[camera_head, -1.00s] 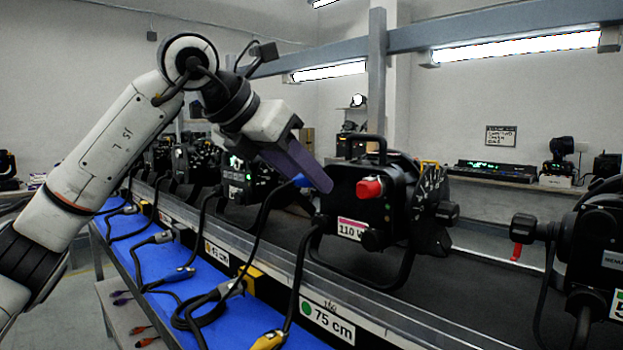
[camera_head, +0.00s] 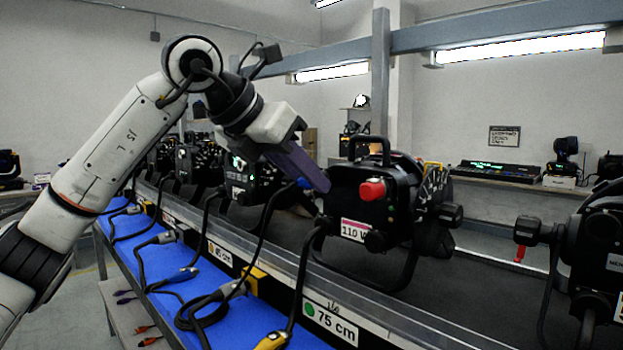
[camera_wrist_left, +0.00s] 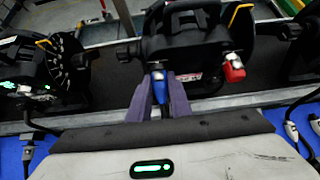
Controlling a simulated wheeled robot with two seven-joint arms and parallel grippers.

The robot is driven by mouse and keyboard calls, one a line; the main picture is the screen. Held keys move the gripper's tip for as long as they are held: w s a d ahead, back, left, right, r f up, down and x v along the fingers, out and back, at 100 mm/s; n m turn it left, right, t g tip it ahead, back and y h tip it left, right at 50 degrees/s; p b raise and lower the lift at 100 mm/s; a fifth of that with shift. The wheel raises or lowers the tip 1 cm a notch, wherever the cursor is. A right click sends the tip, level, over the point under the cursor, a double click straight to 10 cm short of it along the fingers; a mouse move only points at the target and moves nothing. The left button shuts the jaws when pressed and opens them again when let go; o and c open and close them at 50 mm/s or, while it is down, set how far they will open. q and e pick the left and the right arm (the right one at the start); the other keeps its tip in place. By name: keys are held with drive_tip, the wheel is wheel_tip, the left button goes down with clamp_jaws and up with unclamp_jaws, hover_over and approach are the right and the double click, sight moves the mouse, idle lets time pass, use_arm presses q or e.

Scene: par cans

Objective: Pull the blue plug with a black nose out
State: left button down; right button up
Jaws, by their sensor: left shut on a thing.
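The blue plug (camera_head: 304,183) is at the back of a black par can (camera_head: 345,190) with a red connector (camera_head: 372,190) and a pink-edged 110 label (camera_head: 354,230). My left gripper (camera_head: 318,178), with purple fingers, is shut on the plug. In the left wrist view the blue plug (camera_wrist_left: 158,88) sits between the two fingers, pointing at the can. The black nose is hard to make out, and I cannot tell how deep it sits in the can. A black cable hangs down beside the fingers. My right gripper is not in view.
More par cans (camera_head: 250,180) stand in a row along the rail to the left, and another (camera_head: 600,250) at the right. Cables with connectors lie on the blue shelf (camera_head: 165,262) in front. A sign reads 75 cm (camera_head: 330,320).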

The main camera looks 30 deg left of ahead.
use_arm(q)
drive_tip(key=shift+s, duration=0.2)
drive_tip(key=shift+s+a+b, duration=0.25)
drive_tip(key=shift+s, duration=0.4)
drive_tip(key=shift+s+a+b, duration=0.2)
drive_tip(key=shift+s+b, duration=0.1)
drive_tip(key=shift+s, duration=0.3)
drive_tip(key=shift+s+a+b, duration=0.25)
drive_tip(key=shift+s, duration=0.4)
drive_tip(key=shift+s, duration=0.1)
